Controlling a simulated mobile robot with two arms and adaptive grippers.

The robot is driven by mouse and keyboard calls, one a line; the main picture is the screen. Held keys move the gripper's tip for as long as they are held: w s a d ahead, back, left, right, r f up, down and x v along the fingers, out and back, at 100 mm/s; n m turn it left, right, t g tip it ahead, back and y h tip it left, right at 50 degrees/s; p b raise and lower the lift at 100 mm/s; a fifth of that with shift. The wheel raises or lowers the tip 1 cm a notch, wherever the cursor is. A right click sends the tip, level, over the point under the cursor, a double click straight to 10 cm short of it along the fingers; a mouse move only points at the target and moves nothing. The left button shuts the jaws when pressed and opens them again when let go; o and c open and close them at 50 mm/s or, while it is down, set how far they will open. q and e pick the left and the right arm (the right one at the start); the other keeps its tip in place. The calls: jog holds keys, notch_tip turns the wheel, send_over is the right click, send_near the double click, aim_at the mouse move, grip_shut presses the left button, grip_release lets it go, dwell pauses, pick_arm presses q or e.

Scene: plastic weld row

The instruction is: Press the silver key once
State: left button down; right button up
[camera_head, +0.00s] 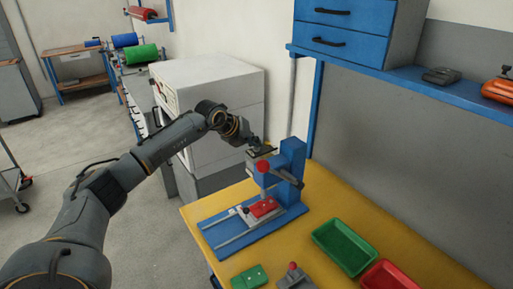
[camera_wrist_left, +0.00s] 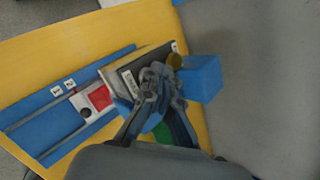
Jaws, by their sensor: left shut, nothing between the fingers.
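My left gripper (camera_head: 257,144) is at the top of the blue press (camera_head: 291,159), beside its red knob (camera_head: 262,166). In the left wrist view the shut, empty fingers (camera_wrist_left: 158,78) are over a dark box (camera_wrist_left: 127,78) with white labels on the press head. My right gripper is not in view.
The press stands on a yellow table (camera_head: 345,194) with a red block (camera_head: 263,207) on its rails. A green tray (camera_head: 316,238), a red tray (camera_head: 362,283) and a green block (camera_head: 250,277) are nearby. A blue shelf (camera_head: 440,88) is above right.

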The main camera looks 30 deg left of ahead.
aim_at(254, 149)
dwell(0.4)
pick_arm(q)
jog(key=shift+r+p, duration=0.7)
jog(key=shift+r, duration=0.25)
jog(key=shift+r+p, duration=1.7)
jog(key=shift+r, duration=0.85)
jog(key=shift+f, duration=0.1)
